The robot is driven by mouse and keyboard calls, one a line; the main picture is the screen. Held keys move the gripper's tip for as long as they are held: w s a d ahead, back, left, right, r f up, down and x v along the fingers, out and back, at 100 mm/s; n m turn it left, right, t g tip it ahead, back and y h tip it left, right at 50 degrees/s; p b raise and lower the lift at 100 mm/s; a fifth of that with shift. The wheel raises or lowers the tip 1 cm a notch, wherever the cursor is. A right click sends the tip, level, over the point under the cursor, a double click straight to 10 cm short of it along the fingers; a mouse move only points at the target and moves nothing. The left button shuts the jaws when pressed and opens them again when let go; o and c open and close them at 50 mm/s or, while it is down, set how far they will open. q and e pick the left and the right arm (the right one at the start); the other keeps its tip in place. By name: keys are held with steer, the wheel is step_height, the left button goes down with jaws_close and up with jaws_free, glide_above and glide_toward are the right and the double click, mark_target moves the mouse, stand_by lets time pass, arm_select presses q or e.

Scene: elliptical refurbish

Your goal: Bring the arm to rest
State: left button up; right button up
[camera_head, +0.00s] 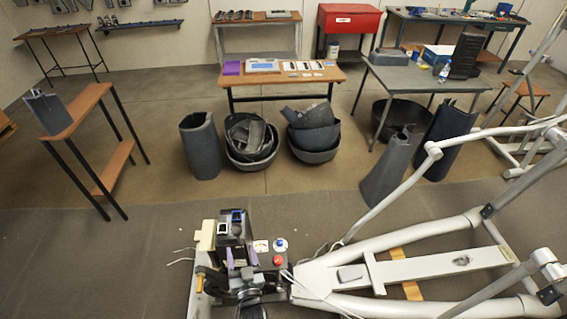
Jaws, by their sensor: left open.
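My left gripper (231,226) is in the lower middle of the head view, a dark shape over the drive end of the elliptical trainer (440,267). It is open, with no object visible between its fingers. Dark parts of the mechanism lie close below and around it, so I cannot tell whether it touches any of them. My right gripper is not in view.
A red button (277,261) and cables are close right of the gripper. Grey covers (200,146) and black tubs (250,140) stand on the floor behind. A wooden-topped stand (92,100) is at left. The mat (80,265) at lower left is clear.

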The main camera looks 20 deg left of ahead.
arm_select(q)
steer(key=s+a+f+m+h, duration=0.1)
steer(key=s+a+m+h, duration=0.1)
steer(key=s+a+h, duration=0.35)
steer(key=s+d+r+m+g+h, duration=0.2)
steer(key=s+d+m+g+h, duration=0.1)
steer(key=s+d+g, duration=0.4)
steer(key=s+d+r+m+g+h, duration=0.3)
steer(key=s+d, duration=0.2)
steer(key=s, duration=0.3)
step_height(320, 180, up, 17)
steer(key=p, duration=1.8)
step_height(320, 180, down, 73)
steer(key=b, duration=7.3)
steer(key=shift+s+d+b, duration=0.15)
steer(key=shift+s+b, duration=0.1)
steer(key=shift+b, duration=0.1)
